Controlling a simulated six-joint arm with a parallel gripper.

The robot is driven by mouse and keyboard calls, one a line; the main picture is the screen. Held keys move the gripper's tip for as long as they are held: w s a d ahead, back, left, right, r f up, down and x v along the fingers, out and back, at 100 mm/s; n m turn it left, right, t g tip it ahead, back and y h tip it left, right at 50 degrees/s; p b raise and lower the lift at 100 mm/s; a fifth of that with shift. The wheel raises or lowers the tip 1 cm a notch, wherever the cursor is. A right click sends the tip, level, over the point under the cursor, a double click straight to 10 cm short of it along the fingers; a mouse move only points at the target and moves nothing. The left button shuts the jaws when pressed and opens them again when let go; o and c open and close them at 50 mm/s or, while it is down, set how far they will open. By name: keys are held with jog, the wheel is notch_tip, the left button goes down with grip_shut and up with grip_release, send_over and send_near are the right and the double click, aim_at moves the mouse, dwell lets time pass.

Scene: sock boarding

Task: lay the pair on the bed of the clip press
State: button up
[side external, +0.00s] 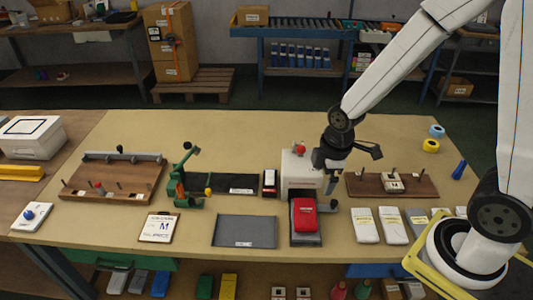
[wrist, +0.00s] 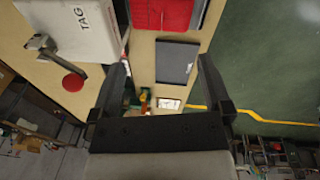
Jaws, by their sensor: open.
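The red folded pair (side external: 303,214) lies flat on the dark bed (side external: 306,239) at the front of a white machine (side external: 298,172). In the wrist view the red pair (wrist: 168,12) shows at the top edge, partly cut off. The white machine (wrist: 75,28) there reads TAG and has a red knob beside it. I cannot tell for sure whether this machine is the clip press. My gripper (side external: 329,188) is above and to the right of the pair, apart from it. Its fingers (wrist: 160,72) are open with nothing between them.
A grey tray (side external: 245,231) lies left of the pair. A green clamp (side external: 183,175) with a dark strip (side external: 228,184) stands farther left. A wooden peg board (side external: 415,186) is right of the machine, and pale packs (side external: 365,225) lie at the right front.

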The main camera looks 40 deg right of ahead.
aim_at(305, 209)
jog(key=w+f+n, duration=0.1)
jog(key=f+n, duration=0.1)
jog(key=n, duration=0.2)
jog(key=w+f+n, duration=0.1)
jog(key=f+n, duration=0.1)
jog(key=n, duration=0.2)
jog(key=w+f+n+g, duration=0.1)
jog(key=f+n, duration=0.1)
jog(key=n, duration=0.2)
jog(key=shift+a, duration=0.15)
jog(key=n, duration=0.1)
jog(key=f+n, duration=0.1)
jog(key=n, duration=0.2)
jog(key=shift+w+f+g, duration=0.3)
jog(key=shift+w+f, duration=0.05)
jog(key=shift+f, duration=0.05)
jog(key=shift+f, duration=0.1)
jog(key=shift+f, duration=1.2)
jog(key=shift+a+f, duration=0.1)
jog(key=shift+f, duration=2.5)
